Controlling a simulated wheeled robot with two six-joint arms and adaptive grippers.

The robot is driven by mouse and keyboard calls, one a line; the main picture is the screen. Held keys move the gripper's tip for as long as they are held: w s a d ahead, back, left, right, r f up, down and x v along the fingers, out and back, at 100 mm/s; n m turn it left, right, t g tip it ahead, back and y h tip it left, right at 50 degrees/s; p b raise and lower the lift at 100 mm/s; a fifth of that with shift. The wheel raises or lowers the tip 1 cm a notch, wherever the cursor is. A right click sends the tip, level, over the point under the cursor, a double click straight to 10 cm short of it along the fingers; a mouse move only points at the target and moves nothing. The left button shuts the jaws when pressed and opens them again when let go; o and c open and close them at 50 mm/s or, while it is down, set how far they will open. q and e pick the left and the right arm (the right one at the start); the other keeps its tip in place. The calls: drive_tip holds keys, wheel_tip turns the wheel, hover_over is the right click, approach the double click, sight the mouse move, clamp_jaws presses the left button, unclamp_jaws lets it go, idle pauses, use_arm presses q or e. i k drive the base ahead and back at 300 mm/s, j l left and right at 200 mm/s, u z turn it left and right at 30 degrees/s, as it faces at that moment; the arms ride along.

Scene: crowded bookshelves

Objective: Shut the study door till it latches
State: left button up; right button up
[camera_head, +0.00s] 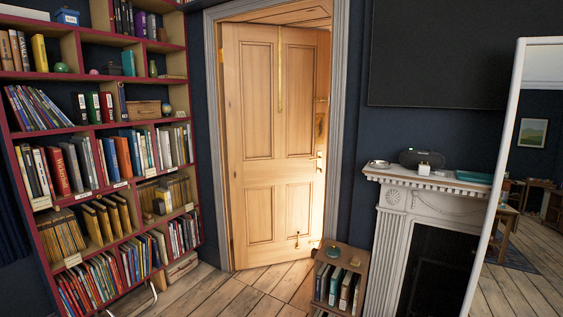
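The study door (262,145) is a pale wooden panelled door inside a grey door frame (213,130). It stands ajar. Its right edge looks farther back than its left edge, and its top and bottom edges slant against the frame. A small handle (319,162) shows near its right edge. A thin strip (280,80) hangs down the upper door, and a small brass-coloured thing shows low on it. The latch cannot be made out. Neither of my grippers is in view.
A tall red-edged bookshelf (190,150) full of books stands left of the door. A low wooden book stand (345,259) sits near the right jamb. A white fireplace (392,200) and a white-framed mirror (497,170) stand right. Bare floorboards (262,283) lie before the door.

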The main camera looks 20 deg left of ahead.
sight(273, 76)
drive_tip(key=i+j+u, duration=1.15)
drive_tip(key=i+u, duration=0.15)
drive_tip(key=i, duration=0.55)
drive_tip(key=i+u, duration=0.35)
drive_tip(key=i, duration=0.5)
drive_tip(key=i+z, duration=0.7)
drive_tip(key=z, duration=0.15)
drive_tip(key=i+j+z, duration=0.25)
drive_tip(key=z, duration=0.2)
drive_tip(key=i, duration=0.05)
